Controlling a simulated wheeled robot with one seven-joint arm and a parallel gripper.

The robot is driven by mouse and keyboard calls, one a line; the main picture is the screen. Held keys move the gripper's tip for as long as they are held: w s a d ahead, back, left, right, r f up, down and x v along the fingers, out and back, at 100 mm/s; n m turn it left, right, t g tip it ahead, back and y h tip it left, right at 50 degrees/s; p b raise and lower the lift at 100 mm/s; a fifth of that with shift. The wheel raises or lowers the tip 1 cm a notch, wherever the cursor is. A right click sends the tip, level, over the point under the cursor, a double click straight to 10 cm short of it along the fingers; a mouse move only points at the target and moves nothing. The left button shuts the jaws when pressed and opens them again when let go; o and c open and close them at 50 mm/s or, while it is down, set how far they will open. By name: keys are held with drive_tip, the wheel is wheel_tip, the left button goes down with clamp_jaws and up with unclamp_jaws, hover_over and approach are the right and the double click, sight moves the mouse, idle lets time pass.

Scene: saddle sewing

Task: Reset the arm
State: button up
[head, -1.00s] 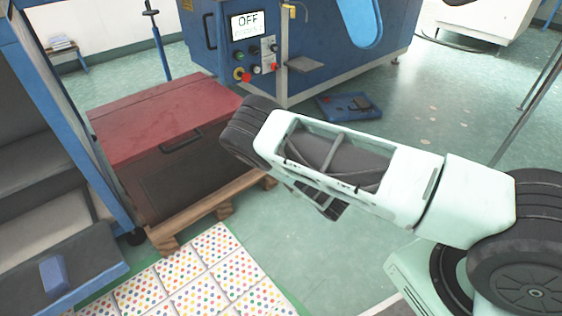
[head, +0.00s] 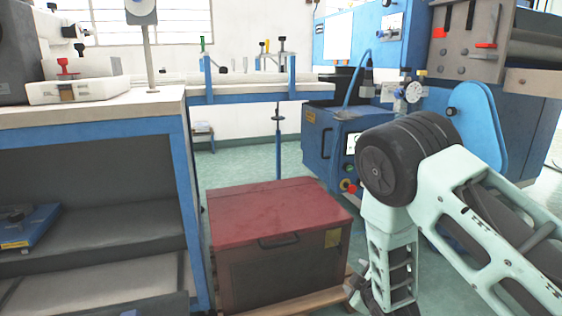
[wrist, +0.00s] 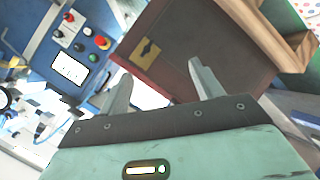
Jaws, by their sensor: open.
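My gripper (wrist: 158,70) shows in the wrist view with its two pale fingers spread apart. Nothing is between the fingers. Beyond them is the brown side of the red-lidded chest (wrist: 200,40), with a yellow label. In the head view my arm is bent at its dark elbow joint at the right. The forearm hangs down beside the chest's right side to the bottom edge. The chest's red lid (head: 275,212) is shut.
A blue machine (head: 332,145) with a control panel (wrist: 85,40) stands close behind my arm. A workbench with a blue frame (head: 90,137) fills the left. The chest rests on a wooden pallet (head: 305,302). Green floor (head: 235,168) is clear behind the chest.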

drive_tip(key=s+a+r+m+g+y, duration=0.1)
drive_tip(key=s+a+r+m+g, duration=0.1)
drive_tip(key=s+a+r+g, duration=0.35)
drive_tip(key=s+a+r+m+g+y, duration=0.1)
drive_tip(key=s+a+r+m+g, duration=0.15)
drive_tip(key=s+a+r, duration=0.55)
drive_tip(key=s+d+r+g+h+p, duration=0.1)
drive_tip(key=s+d+r+g, duration=0.15)
drive_tip(key=s, duration=0.55)
drive_tip(key=s+d+r+g, duration=0.1)
drive_tip(key=s+d+r, duration=0.1)
drive_tip(key=s+r, duration=0.35)
drive_tip(key=s+d+r+g+h+p, duration=0.1)
drive_tip(key=s+d+r, duration=0.15)
drive_tip(key=s, duration=0.75)
wheel_tip(320, 180, up, 37)
drive_tip(key=p, duration=3.7)
drive_tip(key=shift+w+a, duration=0.15)
drive_tip(key=shift+w, duration=0.25)
